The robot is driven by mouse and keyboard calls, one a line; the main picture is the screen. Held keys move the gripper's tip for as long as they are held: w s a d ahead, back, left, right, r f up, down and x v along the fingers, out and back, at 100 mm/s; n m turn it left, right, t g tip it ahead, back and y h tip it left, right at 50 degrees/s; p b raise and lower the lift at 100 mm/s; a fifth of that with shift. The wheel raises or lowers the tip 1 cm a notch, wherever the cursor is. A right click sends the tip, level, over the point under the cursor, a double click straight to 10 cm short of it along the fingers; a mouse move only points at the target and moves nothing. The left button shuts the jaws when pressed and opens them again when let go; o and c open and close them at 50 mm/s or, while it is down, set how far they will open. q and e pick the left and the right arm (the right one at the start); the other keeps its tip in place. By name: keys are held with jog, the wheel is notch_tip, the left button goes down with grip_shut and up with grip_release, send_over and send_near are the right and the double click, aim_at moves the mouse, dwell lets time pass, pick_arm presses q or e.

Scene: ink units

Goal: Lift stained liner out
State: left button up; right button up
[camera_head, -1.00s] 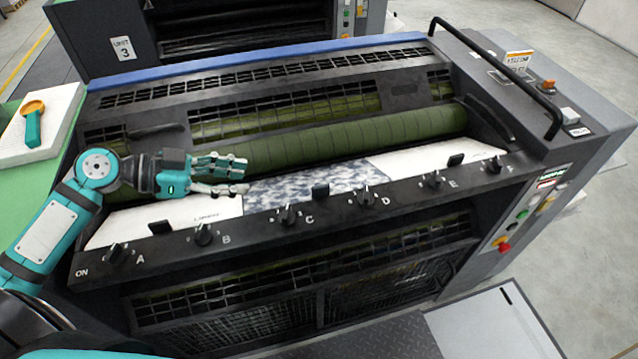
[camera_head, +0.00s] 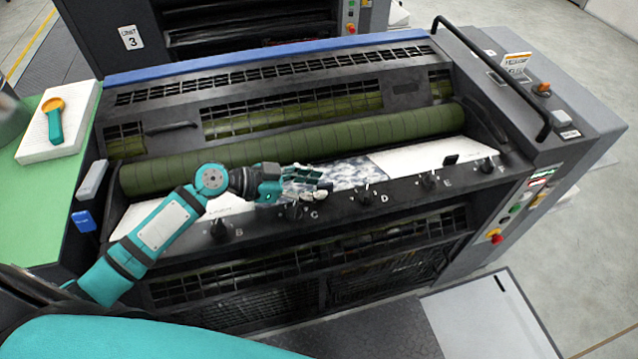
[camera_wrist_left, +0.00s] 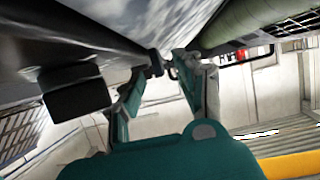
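The stained liner (camera_head: 345,174), a sheet mottled blue-grey and white, lies in the long tray below the green roller (camera_head: 300,147). White liners lie on its left (camera_head: 232,206) and right (camera_head: 410,157). My left gripper (camera_head: 325,182) is over the stained liner's left part, near knob C, and hides some of it. Its fingers are apart, with no liner visibly gripped. In the left wrist view the gripper (camera_wrist_left: 158,70) points along the tray, with the mottled liner (camera_wrist_left: 160,22) beyond the fingers. Whether a finger touches it I cannot tell. My right gripper is not in view.
The front rail carries lettered knobs, such as D (camera_head: 367,197), and a black clip (camera_head: 450,160) near E. A black handrail (camera_head: 500,80) stands at the right. A magnifier (camera_head: 54,118) lies on a white pad on the green table (camera_head: 50,205).

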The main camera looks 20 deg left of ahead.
pick_arm(q)
jog(key=shift+w+d+f, duration=0.3)
jog(key=shift+w+d, duration=0.05)
jog(key=shift+d, duration=0.15)
grip_shut()
